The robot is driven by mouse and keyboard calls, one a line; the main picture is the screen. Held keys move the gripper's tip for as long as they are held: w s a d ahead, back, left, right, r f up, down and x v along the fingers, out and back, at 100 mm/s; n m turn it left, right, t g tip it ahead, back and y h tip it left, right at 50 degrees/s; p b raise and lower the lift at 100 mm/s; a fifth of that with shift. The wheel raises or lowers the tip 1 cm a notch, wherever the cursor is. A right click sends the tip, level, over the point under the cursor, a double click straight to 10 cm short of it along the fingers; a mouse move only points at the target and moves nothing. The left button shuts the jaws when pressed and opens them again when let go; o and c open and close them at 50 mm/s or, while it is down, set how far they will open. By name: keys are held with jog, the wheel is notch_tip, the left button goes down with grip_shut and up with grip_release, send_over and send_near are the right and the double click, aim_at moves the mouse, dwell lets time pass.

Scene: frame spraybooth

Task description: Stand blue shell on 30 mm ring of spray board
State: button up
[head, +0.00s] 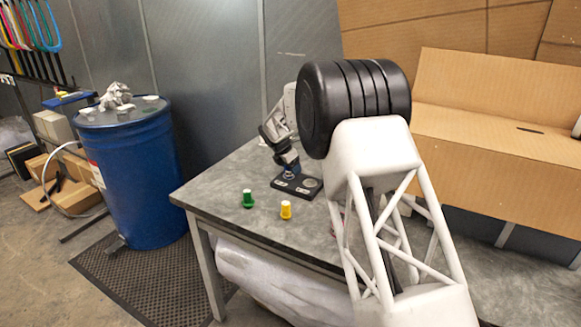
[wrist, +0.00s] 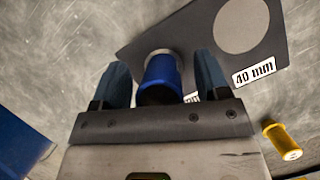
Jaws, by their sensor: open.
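The blue shell (wrist: 162,72) is between the two fingers of my gripper (wrist: 161,68) in the wrist view, with a visible gap on each side. My gripper is open and does not grip it. The shell appears upright over a pale ring on the dark spray board (wrist: 185,32); only a sliver of that ring shows beside it. The nearby label is mostly hidden and its number cannot be read. The larger pale ring (wrist: 242,25), labelled 40 mm, is empty. In the head view my gripper (head: 288,168) is low over the board (head: 297,188).
A blue drum (head: 140,165) stands left of the table. A cardboard box (head: 490,130) is at the right. The table's left end is clear.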

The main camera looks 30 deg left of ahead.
jog(key=v, duration=0.7)
jog(key=shift+r, duration=0.35)
jog(key=shift+s, duration=0.1)
dwell(0.8)
